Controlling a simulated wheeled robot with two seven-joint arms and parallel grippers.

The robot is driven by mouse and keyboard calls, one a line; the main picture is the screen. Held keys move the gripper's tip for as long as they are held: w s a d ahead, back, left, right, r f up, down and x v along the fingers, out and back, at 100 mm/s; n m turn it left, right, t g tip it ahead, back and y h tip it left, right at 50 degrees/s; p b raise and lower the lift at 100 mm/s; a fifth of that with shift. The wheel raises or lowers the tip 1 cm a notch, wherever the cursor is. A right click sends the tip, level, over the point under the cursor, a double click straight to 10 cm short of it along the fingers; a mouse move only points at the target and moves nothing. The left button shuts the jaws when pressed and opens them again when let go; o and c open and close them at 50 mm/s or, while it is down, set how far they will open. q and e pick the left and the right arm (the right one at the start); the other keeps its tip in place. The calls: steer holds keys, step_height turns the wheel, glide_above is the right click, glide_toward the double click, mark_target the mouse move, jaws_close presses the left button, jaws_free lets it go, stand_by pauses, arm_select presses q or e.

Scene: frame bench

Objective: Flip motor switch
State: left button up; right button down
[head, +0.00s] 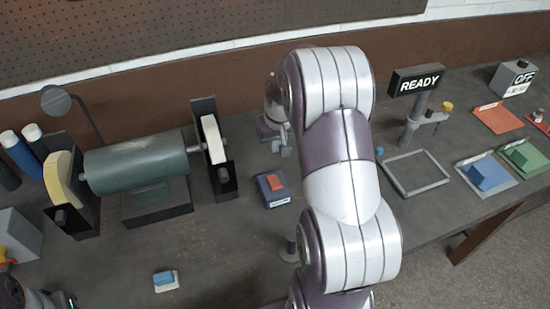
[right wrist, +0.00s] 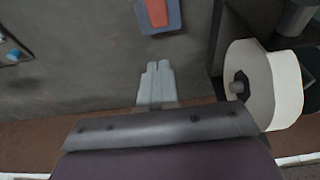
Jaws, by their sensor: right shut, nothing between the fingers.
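The motor switch is a small dark blue box (head: 276,194) with a red rocker (head: 276,182) and a pale label on its front, on the bench right of the grinder. In the right wrist view the red rocker (right wrist: 154,12) shows at the top edge, with part of its blue box (right wrist: 173,16). My right gripper (head: 283,150) is behind the switch in the head view, partly hidden by my arm. In the right wrist view its fingers (right wrist: 158,68) are together and empty, pointing toward the switch with a gap between. Only part of my left arm shows at the bottom left corner; its fingers are out of view.
The bench grinder (head: 137,165) has a pale wheel on each side; its right wheel (head: 213,140) is near the switch. A READY sign (head: 416,80), an OFF box (head: 514,78), and a grey frame (head: 412,174) stand right of my arm.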

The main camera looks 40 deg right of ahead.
arm_select(q)
steer(key=shift+f, duration=0.3)
arm_select(e)
steer(key=v, duration=0.3)
steer(key=shift+w+d, duration=0.1)
steer(key=shift+w, duration=0.15)
